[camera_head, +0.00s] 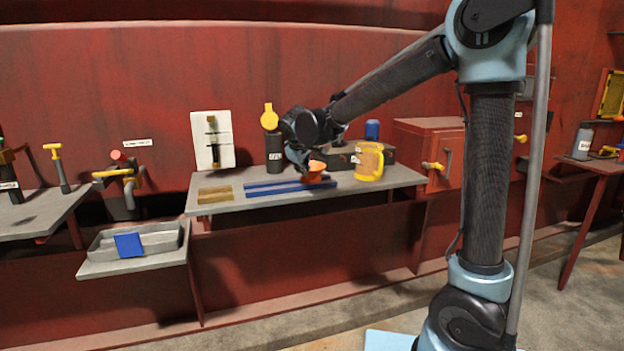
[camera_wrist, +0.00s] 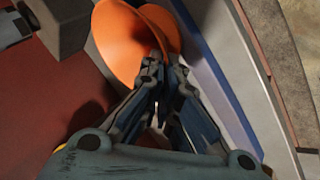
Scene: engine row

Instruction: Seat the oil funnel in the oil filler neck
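The orange oil funnel (camera_head: 314,173) is at the middle of the grey bench, by the blue rails. It fills the top of the wrist view (camera_wrist: 122,38). My gripper (camera_head: 303,162) reaches down to it from above. In the wrist view my fingertips (camera_wrist: 163,62) are close together with the funnel's wall between them. I cannot tell whether the funnel touches the bench. A black upright neck (camera_head: 274,154) with a white label and a raised yellow cap (camera_head: 269,117) stands at the bench's back, left of my gripper; it looks like the oil filler neck. Its mouth is partly hidden.
A yellow jug (camera_head: 369,161) stands right of the funnel, with a dark box (camera_head: 342,158) behind. Blue rails (camera_head: 270,189) and a tan strip (camera_head: 215,194) lie along the bench front (camera_head: 235,206). A white panel (camera_head: 212,140) stands at the back left.

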